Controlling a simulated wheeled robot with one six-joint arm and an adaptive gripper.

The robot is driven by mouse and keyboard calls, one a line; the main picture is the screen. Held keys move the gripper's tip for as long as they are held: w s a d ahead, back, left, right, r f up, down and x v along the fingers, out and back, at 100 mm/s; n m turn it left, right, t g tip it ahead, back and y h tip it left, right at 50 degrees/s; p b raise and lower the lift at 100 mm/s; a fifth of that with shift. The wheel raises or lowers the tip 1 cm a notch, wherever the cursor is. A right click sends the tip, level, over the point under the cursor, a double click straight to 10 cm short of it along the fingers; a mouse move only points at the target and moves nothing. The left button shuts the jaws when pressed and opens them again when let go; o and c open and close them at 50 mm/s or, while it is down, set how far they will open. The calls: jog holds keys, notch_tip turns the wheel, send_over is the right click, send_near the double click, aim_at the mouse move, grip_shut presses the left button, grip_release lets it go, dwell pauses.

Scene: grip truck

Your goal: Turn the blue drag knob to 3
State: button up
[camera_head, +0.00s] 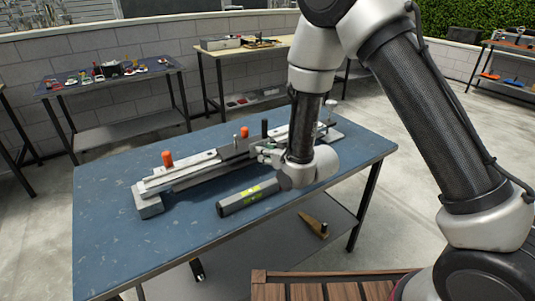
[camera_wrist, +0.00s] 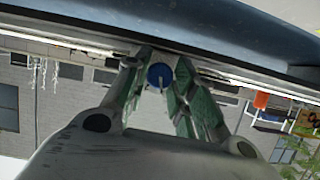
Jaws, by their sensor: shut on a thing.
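The blue drag knob (camera_wrist: 160,76) shows in the wrist view as a round blue end with a pale pin or line on it. It sits between the two green-padded fingers of my gripper (camera_wrist: 160,88), which are shut on it. In the head view my gripper (camera_head: 266,153) reaches the near side of a long grey rail device (camera_head: 190,174) on the blue table. The knob is hidden there by my gripper and wrist. No number or scale on the knob is readable in either view.
Orange handles (camera_head: 167,158) stand up from the rail, and one shows in the wrist view (camera_wrist: 261,100). Side tables with tools (camera_head: 110,72) stand behind near a block wall.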

jog(key=shift+d+m+g+y, duration=0.2)
jog(key=shift+m+g+y, duration=0.4)
jog(key=shift+m, duration=0.6)
jog(key=m+y, duration=0.2)
jog(key=m, duration=0.1)
jog(key=shift+w+d+f, duration=0.1)
jog(key=shift+f, duration=0.05)
jog(key=m+y, duration=0.1)
jog(key=m, duration=0.1)
jog(key=shift+f+m+g+y, duration=0.1)
jog(key=shift+m+g+y, duration=0.3)
jog(key=shift+f+m+y, duration=0.1)
jog(key=shift+m+y, duration=0.5)
jog(key=shift+m, duration=0.8)
jog(key=o, duration=1)
jog(key=shift+d, duration=0.1)
